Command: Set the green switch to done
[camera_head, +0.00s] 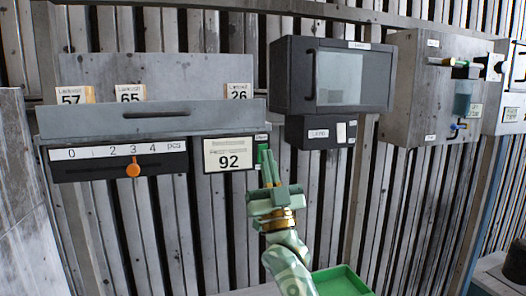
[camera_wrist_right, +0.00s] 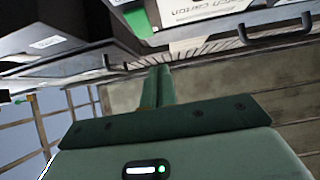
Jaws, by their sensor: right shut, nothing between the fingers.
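The green switch (camera_head: 262,153) is at the right end of the grey panel, just right of the card reading 92 (camera_head: 229,154). My right gripper (camera_head: 267,160) is shut and empty, with its fingertips at the switch's right side and partly in front of it. I cannot tell whether they touch it. In the right wrist view the shut fingers (camera_wrist_right: 157,80) point up toward the panel's underside, and a green part (camera_wrist_right: 138,20) shows beyond them. The switch's labels are too small to read. My left gripper is not in view.
An orange knob (camera_head: 133,170) sits on a scale marked 0 to 4 pcs at the left. A dark cabinet with a window (camera_head: 340,78) hangs right of the panel, above a small dark box (camera_head: 318,133). A green tray (camera_head: 340,281) is below.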

